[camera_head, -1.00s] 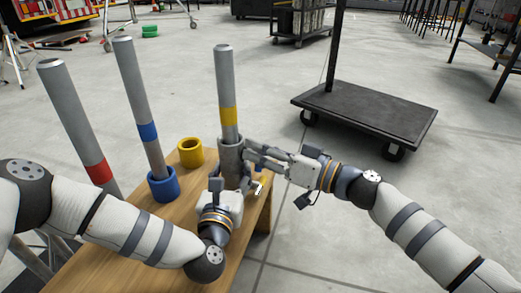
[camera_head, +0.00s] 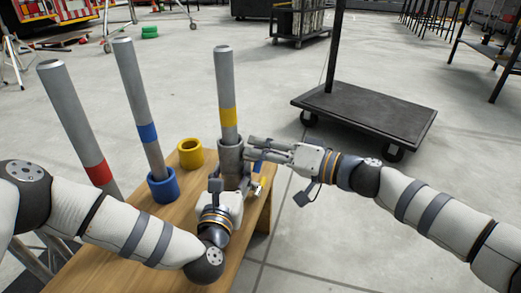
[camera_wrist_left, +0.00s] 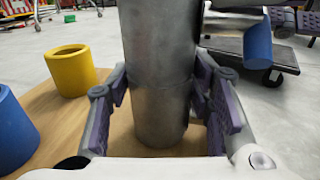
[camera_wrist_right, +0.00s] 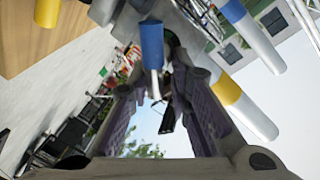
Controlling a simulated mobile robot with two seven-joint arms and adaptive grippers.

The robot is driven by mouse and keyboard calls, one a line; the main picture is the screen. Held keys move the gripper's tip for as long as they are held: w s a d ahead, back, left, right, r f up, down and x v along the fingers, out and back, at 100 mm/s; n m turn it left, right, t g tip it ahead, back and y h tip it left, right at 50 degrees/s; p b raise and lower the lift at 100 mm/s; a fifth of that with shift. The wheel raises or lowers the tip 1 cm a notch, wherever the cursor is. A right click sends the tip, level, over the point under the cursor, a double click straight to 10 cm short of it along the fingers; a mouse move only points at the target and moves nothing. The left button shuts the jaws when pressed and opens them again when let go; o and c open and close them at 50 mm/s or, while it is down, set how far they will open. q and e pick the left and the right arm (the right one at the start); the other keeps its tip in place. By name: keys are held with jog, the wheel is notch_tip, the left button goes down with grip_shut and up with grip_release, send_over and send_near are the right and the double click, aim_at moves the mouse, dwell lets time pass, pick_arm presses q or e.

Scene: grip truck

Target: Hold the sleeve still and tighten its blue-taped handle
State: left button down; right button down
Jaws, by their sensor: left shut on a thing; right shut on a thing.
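The grey metal sleeve (camera_head: 229,158) stands upright at the right end of the wooden bench, around the foot of the yellow-banded pole (camera_head: 228,95). My left gripper (camera_head: 232,182) is shut on the sleeve; in the left wrist view the sleeve (camera_wrist_left: 160,95) is between its purple pads. The blue-taped handle (camera_head: 257,166) sticks out at the sleeve's right side. Its blue end shows in the left wrist view (camera_wrist_left: 257,46) and between the fingers in the right wrist view (camera_wrist_right: 152,45). My right gripper (camera_head: 254,148) is shut on this handle; its exact contact is partly hidden.
A blue ring (camera_head: 163,186) holds the blue-banded pole (camera_head: 147,131). A yellow ring (camera_head: 190,152) stands empty on the bench (camera_head: 130,235). A red-banded pole (camera_head: 98,172) leans at left. A small yellow piece (camera_head: 262,187) sits below the handle. A black cart (camera_head: 365,110) stands behind right.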

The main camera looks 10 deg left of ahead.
pick_arm(q)
jog(key=shift+d+r, duration=0.1)
jog(key=shift+r, duration=0.05)
pick_arm(e)
jog(key=m, duration=0.2)
jog(key=f+m, duration=0.1)
jog(key=shift+w+d+g, duration=0.2)
jog(key=shift+w+g, duration=0.1)
jog(key=shift+f+m, duration=0.1)
jog(key=shift+m, duration=0.7)
pick_arm(q)
jog(key=shift+r, duration=0.1)
pick_arm(e)
jog(key=shift+s+f+g+h, duration=0.1)
jog(key=shift+g+h, duration=0.2)
jog(key=shift+g, duration=0.1)
jog(key=c, duration=1.4)
grip_release()
jog(key=shift+a, duration=0.1)
jog(key=shift+r, duration=0.2)
jog(key=v, duration=1.2)
jog(key=shift+f, duration=0.2)
